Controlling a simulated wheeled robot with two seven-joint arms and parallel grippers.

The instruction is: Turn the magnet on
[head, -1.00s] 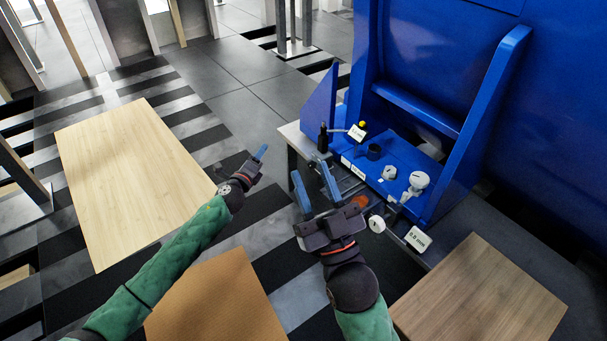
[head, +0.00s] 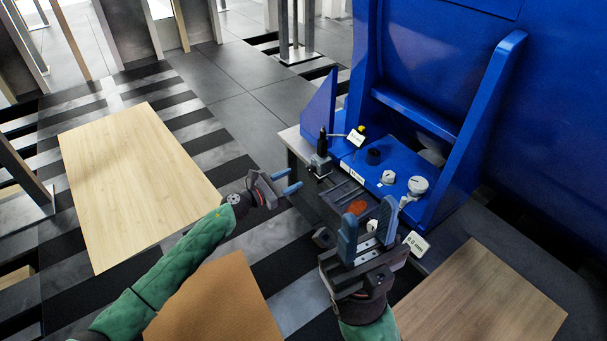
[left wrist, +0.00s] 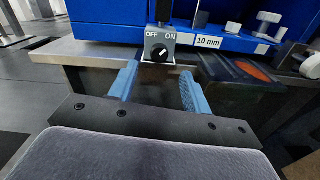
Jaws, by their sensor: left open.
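The magnet base (head: 319,167) is a small grey block with a black post (head: 322,142) on the bench's near left corner. In the left wrist view the magnet base (left wrist: 146,56) shows its black knob (left wrist: 160,52), below the words OFF and ON. The knob's white mark slants; I cannot tell which setting it marks. My left gripper (head: 291,181) is open and empty, just in front of the base, its fingers (left wrist: 160,95) on either side of and below the knob, apart from it. My right gripper (head: 368,225) is open, further right over the bench front.
A blue machine (head: 440,120) rises behind the bench. An orange-brown round patch (head: 357,207) lies near my right gripper. Wooden boards (head: 135,180) lie left and right.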

